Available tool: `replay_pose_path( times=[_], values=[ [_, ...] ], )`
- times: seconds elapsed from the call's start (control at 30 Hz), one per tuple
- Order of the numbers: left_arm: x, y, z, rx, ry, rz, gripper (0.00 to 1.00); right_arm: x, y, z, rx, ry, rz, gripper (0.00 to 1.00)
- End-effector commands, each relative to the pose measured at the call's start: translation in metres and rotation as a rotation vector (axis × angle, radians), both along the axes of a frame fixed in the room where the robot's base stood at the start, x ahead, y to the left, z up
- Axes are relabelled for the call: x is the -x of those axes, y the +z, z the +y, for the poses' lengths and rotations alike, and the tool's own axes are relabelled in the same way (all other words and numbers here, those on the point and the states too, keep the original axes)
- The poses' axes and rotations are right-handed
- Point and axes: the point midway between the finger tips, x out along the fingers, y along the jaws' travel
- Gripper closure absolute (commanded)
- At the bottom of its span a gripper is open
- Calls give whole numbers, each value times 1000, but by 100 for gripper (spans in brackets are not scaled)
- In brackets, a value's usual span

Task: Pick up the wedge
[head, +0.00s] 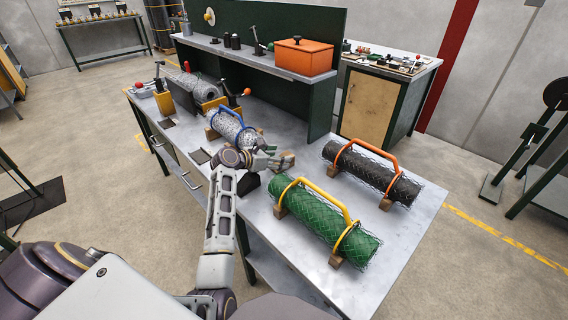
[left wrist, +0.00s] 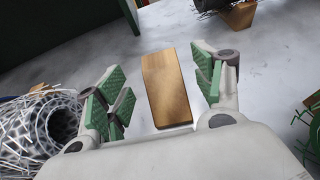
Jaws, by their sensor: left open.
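A wooden wedge (left wrist: 166,88) lies on the pale grey bench top in the left wrist view, between the two open fingers of my left gripper (left wrist: 160,92). Bare bench shows on both sides of it, and the fingers do not touch it. In the head view my left gripper (head: 272,161) is low over the middle of the bench, and the brown wedge (head: 287,159) shows only partly by its fingertips. My right gripper is not in view.
A green mesh roll (head: 312,215) with a yellow handle lies in front. A black roll (head: 372,177) with an orange handle is to the right. A white mesh roll (head: 229,127) with a blue handle is behind my gripper. An orange box (head: 303,57) sits on the shelf.

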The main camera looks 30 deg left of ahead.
Motion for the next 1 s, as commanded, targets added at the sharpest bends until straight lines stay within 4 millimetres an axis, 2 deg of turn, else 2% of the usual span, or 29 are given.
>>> replay_pose_path(
  times=[0.13, 0.37, 0.8, 1.0],
  values=[
    [0, 0, 0, 0, 0, 0, 32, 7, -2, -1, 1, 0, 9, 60],
    [-10, -4, -4, 2, -1, 0, 32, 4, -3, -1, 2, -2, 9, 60],
    [-44, -20, -19, 1, 0, -1, 32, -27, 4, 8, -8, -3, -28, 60],
    [-47, -21, -20, 1, 0, 0, 32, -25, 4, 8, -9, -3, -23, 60]
  ],
)
